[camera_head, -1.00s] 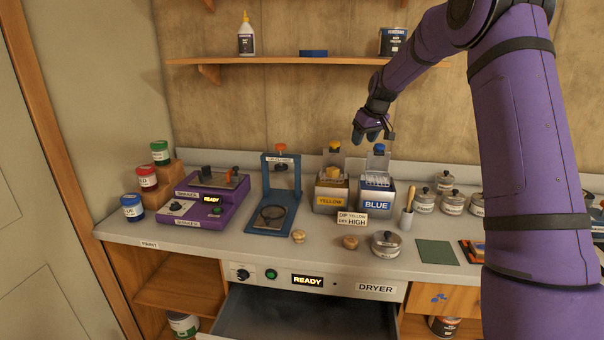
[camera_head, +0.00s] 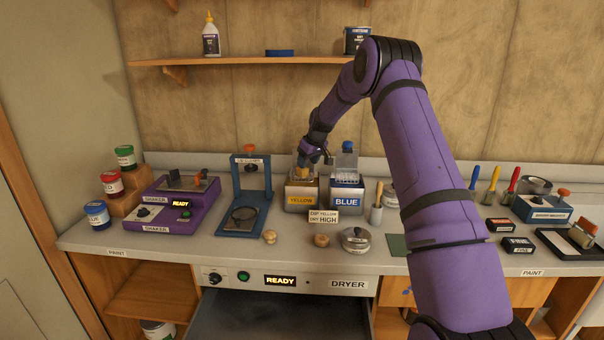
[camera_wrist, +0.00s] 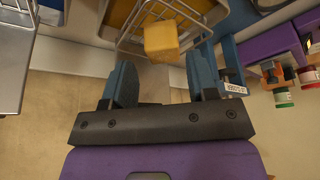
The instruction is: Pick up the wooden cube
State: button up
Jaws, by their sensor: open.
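The wooden cube (camera_wrist: 161,42), yellow in colour, sits in a wire basket (camera_wrist: 186,10) at the yellow dip tank, in the wrist view. In the head view the yellow tank (camera_head: 302,200) stands on the bench, and the cube is mostly hidden behind my gripper. My gripper (camera_head: 309,157) is just above that tank. In the wrist view my gripper (camera_wrist: 163,76) has its two blue fingers apart with nothing between them. The cube lies just beyond the fingertips, roughly centred between them.
The blue tank (camera_head: 346,202) stands right beside the yellow one. A blue press stand (camera_head: 242,222) and a purple shaker (camera_head: 170,212) are to the left. A sign (camera_head: 323,217) and a lidded tin (camera_head: 355,241) are in front. The dryer drawer (camera_head: 280,318) below is open.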

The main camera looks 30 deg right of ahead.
aim_at(303, 172)
jog(key=x, duration=0.5)
jog(key=shift+w+a+r, duration=0.15)
jog(key=shift+w+a, duration=0.05)
jog(key=shift+w, duration=0.05)
jog(key=shift+c, duration=0.4)
jog(key=c, duration=0.7)
jog(key=shift+r, duration=0.1)
